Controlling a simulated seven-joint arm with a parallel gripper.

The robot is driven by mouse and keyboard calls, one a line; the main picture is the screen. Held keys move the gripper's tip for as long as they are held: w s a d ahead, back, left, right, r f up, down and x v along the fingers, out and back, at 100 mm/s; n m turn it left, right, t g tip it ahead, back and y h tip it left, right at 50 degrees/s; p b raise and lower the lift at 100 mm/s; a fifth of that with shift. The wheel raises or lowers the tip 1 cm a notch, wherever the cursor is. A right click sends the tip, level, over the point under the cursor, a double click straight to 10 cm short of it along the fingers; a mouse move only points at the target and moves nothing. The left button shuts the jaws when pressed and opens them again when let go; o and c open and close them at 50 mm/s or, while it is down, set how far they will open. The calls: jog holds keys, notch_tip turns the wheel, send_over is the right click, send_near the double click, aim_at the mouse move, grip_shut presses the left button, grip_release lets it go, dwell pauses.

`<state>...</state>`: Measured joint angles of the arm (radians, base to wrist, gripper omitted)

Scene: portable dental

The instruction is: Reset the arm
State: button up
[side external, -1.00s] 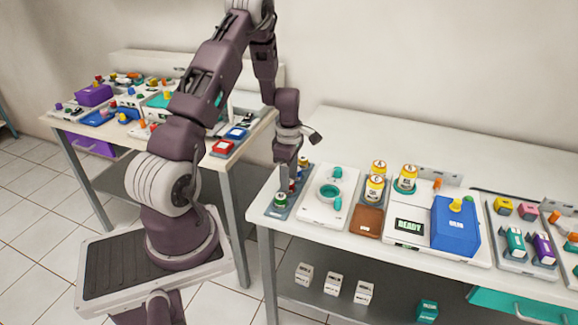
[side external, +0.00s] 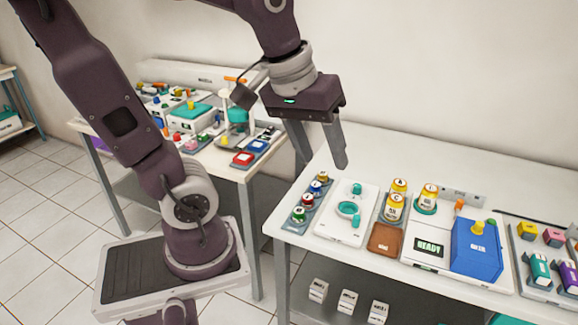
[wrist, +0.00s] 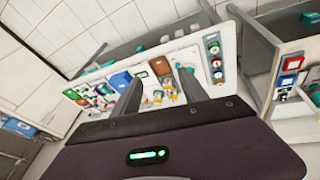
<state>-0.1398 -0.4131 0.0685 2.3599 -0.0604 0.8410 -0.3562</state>
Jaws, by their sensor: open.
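My gripper (side external: 322,160) is open and empty in the side external view. It hangs in the air above the left end of the right-hand table (side external: 440,160), fingers pointing down. In the wrist view my gripper (wrist: 160,85) shows its two fingers spread apart with nothing between them. The table's goods lie well below and beyond the fingertips. A rack of small capped vials (side external: 312,200) stands nearest below my gripper, apart from it.
Right of the vials are a white device with teal parts (side external: 347,210), yellow-labelled jars (side external: 393,207), a brown pad (side external: 384,238) and a blue box (side external: 477,250). A second cluttered table (side external: 228,172) stands behind left. White boxes (side external: 347,300) sit on the lower shelf. The right table's back is clear.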

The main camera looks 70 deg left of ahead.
jog(key=s+d+m+t, duration=0.1)
jog(key=s+d+m, duration=0.2)
jog(key=s+m, duration=0.3)
jog(key=shift+s+d+m, duration=0.2)
jog(key=shift+s+m, duration=0.2)
jog(key=shift+s, duration=0.1)
dwell(0.6)
